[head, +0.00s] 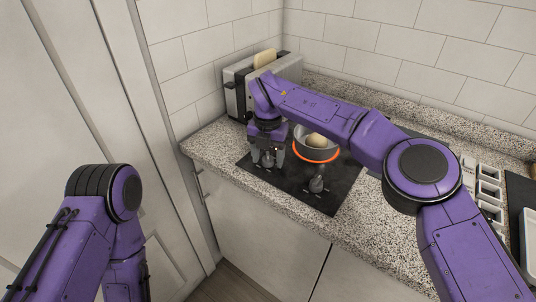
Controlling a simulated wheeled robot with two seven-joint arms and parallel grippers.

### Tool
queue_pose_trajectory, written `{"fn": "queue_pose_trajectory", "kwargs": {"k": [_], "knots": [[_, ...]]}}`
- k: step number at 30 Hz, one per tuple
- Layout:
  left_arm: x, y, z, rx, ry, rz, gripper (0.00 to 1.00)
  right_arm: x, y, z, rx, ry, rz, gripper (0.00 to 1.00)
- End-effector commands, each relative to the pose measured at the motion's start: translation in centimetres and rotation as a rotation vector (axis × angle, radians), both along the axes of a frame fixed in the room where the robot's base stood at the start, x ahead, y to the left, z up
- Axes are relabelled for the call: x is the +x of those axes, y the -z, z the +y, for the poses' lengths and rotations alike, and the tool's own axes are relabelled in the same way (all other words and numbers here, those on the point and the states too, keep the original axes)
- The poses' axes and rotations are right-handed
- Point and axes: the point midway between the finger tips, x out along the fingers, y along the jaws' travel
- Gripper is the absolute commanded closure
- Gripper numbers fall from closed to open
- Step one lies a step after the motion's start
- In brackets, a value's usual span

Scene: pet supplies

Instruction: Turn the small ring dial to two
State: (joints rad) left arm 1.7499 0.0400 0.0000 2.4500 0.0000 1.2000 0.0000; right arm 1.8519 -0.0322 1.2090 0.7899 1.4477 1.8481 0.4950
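A black cooktop (298,192) is set in the speckled counter, with two grey dials near its front edge. The right-hand dial (317,183) stands clear. The left-hand dial (267,161) is between the fingertips of my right gripper (267,157), which points down from above. The fingers stand apart, one on each side of this dial; whether they touch it I cannot tell. The dial markings are too small to read. A burner ring glows orange around the base of a grey pot (316,153). My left arm is at the lower left, its gripper out of sight.
A round pale food item (316,140) is in the pot. A toaster (238,92) with bread (264,59) stands behind my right arm. A sectioned white holder (489,190) is at the right. The counter's front left corner is clear.

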Motion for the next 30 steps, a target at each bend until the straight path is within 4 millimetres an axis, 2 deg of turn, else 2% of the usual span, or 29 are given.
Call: {"fn": "queue_pose_trajectory", "kwargs": {"k": [8, 11, 18, 21, 24, 30], "knots": [[0.0, 0.0, 0.0, 0.000, 0.000, 0.000, 0.24, 0.1, -0.8, 0.0, 0.002, 0.001, -0.007, 0.38], [0.0, 0.2, 0.0, 0.000, 0.000, 0.000, 0.24, 0.2, -2.6, 0.0, 0.003, 0.002, -0.008, 0.38], [0.0, -0.4, 0.0, 0.000, 0.000, 0.000, 0.24, 0.2, -8.4, 0.0, 0.002, 0.002, -0.007, 0.38], [0.0, -0.9, 0.0, 0.000, 0.000, 0.000, 0.24, 0.2, -10.0, -0.1, 0.001, 0.002, -0.003, 0.38], [0.0, -1.0, 0.0, 0.000, 0.000, 0.000, 0.24, 0.1, -10.6, -0.1, 0.001, 0.001, -0.003, 0.38], [0.0, -0.9, 0.0, 0.000, 0.000, 0.000, 0.24, 0.1, -10.7, -0.1, 0.002, 0.001, -0.002, 0.38]]}}
